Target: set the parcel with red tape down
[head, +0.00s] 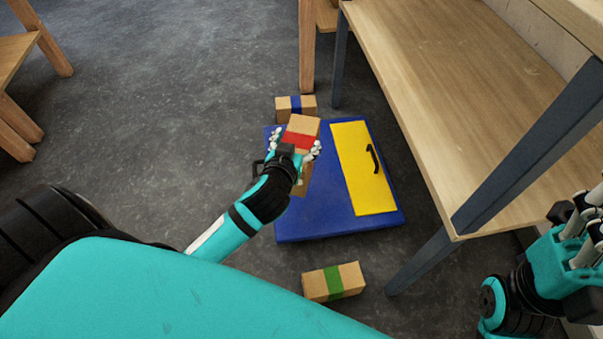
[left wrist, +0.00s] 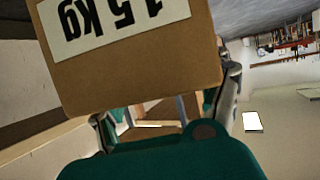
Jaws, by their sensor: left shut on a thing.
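The parcel with red tape (head: 304,125) is in my left gripper (head: 296,146), in front of the blue cabinet's left part in the head view. The gripper is shut on it, with fingers on both sides. In the left wrist view the held parcel (left wrist: 135,62) fills the top, and a white label with upside-down weight print shows on it. The gap between the parcel and what lies below cannot be judged. My right gripper (head: 586,232) is at the right edge, partly cut off; its opening is unclear.
A blue cabinet (head: 315,217) with a yellow door (head: 356,185) and black handle lies on the floor. A blue-taped parcel (head: 308,104) is behind it, a green-taped parcel (head: 314,286) in front. Another cardboard piece (head: 304,180) shows below my left gripper.

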